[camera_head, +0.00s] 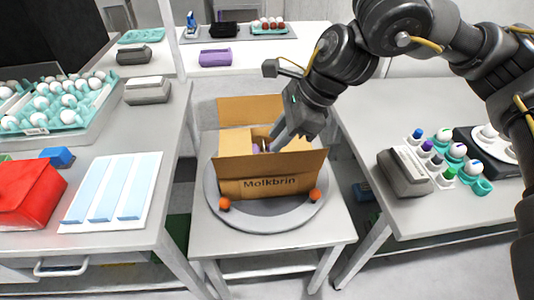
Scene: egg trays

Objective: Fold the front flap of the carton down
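An open brown carton (270,187) with "Molkbrin" on its front stands on a round grey turntable (260,218). Its front flap (240,168) stands raised along the near edge. The back flap (250,108) stands up at the far side, and a side flap (234,142) lies across the left of the opening. My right gripper (274,143) points down over the opening, behind the front flap. Its fingertips are close to the carton's middle, and I cannot tell whether they touch it. A bit of purple shows inside. My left gripper is out of view.
Two orange balls (224,203) (315,194) sit by the carton's front corners. The left table holds an egg tray (98,108), a red case (28,193) and a white panel (112,192). The right table (420,220) holds a grey device (404,172) and small egg holders.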

